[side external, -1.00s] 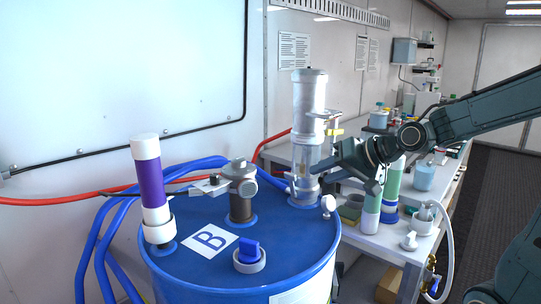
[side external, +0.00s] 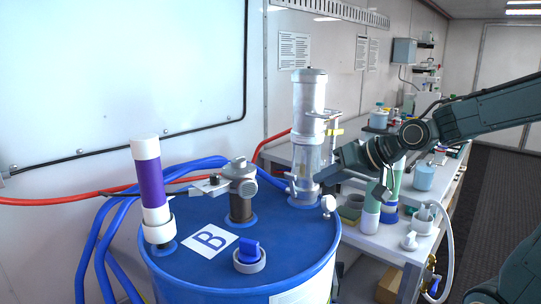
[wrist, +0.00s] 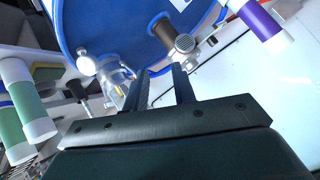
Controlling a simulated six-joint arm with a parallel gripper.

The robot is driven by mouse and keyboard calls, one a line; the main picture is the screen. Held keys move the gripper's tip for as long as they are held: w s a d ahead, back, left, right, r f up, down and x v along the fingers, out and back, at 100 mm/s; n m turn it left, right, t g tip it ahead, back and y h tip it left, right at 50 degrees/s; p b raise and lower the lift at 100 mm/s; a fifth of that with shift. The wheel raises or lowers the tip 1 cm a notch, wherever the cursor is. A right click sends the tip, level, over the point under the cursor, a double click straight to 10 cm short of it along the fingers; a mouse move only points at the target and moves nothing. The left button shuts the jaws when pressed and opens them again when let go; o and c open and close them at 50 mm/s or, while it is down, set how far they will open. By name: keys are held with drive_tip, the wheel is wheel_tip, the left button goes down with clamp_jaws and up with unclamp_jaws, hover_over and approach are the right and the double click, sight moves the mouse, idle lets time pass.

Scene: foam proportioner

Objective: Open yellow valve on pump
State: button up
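The pump (side external: 307,115), a tall white and clear cylinder, stands upright on the blue drum (side external: 205,268). A small yellow part (side external: 335,132) shows by the bracket to the right of the pump. In the wrist view a small yellow part (wrist: 120,90) shows by the clear pump body, left of my fingers; I cannot tell if it is the same part. My gripper (side external: 319,178) is just right of the pump's lower end. In the wrist view my gripper (wrist: 162,70) has its two fingers apart with nothing between them. Contact with the pump cannot be judged.
A metal fitting (side external: 240,185), a purple and white cylinder (side external: 148,180) and a blue cap (side external: 249,250) stand on the drum. Blue and red hoses run behind it. A bench (side external: 390,240) with green and white bottles is at right.

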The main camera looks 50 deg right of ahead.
drive_tip(key=w+d+n+t+h, duration=0.1)
drive_tip(key=w+d+n+t, duration=0.1)
drive_tip(key=w+d+n, duration=0.3)
drive_tip(key=n+t+h, duration=0.4)
drive_tip(key=n+h, duration=0.3)
drive_tip(key=n, duration=0.6)
approach(340, 132)
drive_tip(key=s, duration=0.1)
drive_tip(key=shift+a+r, duration=0.15)
drive_tip(key=shift+r, duration=0.1)
drive_tip(key=shift+f+x, duration=0.15)
drive_tip(key=shift+x, duration=3.25)
drive_tip(key=shift+f+x, duration=0.2)
drive_tip(key=shift+x, duration=3.25)
clamp_jaws()
